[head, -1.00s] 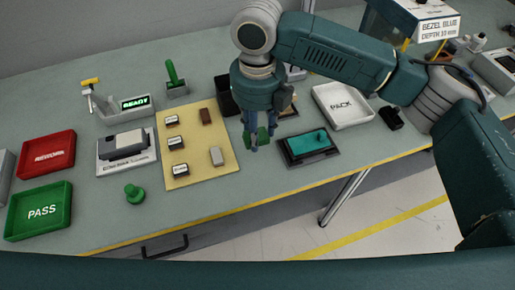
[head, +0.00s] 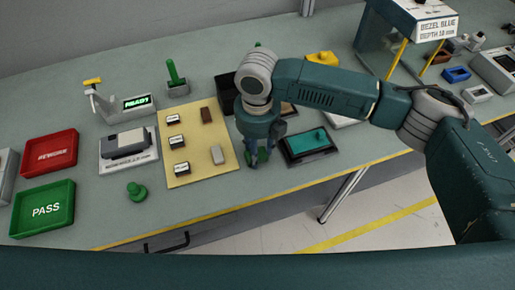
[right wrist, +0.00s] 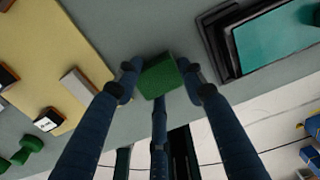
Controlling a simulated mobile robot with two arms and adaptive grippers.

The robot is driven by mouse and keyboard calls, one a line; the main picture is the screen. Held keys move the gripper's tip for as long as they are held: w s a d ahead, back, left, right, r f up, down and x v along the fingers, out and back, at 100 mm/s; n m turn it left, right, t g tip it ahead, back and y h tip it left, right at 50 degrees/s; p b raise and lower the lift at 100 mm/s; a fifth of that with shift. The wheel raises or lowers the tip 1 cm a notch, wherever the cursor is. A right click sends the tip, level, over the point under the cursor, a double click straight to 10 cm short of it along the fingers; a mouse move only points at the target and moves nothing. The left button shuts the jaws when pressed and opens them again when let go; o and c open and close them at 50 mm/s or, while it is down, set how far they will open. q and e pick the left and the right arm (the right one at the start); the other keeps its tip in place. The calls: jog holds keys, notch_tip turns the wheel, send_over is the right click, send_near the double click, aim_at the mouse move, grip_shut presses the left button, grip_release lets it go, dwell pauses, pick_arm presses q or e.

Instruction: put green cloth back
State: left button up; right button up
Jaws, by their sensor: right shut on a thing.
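The green cloth (right wrist: 158,76) looks like a small folded green block in the right wrist view. My right gripper (right wrist: 160,80) is shut on it, with fingers on both sides. In the head view my right gripper (head: 257,160) points down between the tan board and the dark tray with a teal pad, near the table's front edge. Only a bit of the green cloth (head: 263,155) shows between the fingers there. I cannot tell whether the cloth touches the table. My left gripper is not in view.
The tan board (head: 196,177) with small labelled blocks lies left of the gripper. The dark tray with a teal pad (head: 308,143) lies close to its right. A dark open box (head: 226,92) stands behind. The yellow-striped table edge (head: 215,212) is just in front.

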jog(key=o, duration=1.1)
jog(key=shift+f, duration=0.1)
jog(key=shift+o, duration=0.2)
notch_tip(320, 180, up, 12)
jog(key=b, duration=0.2)
jog(key=shift+r, duration=0.2)
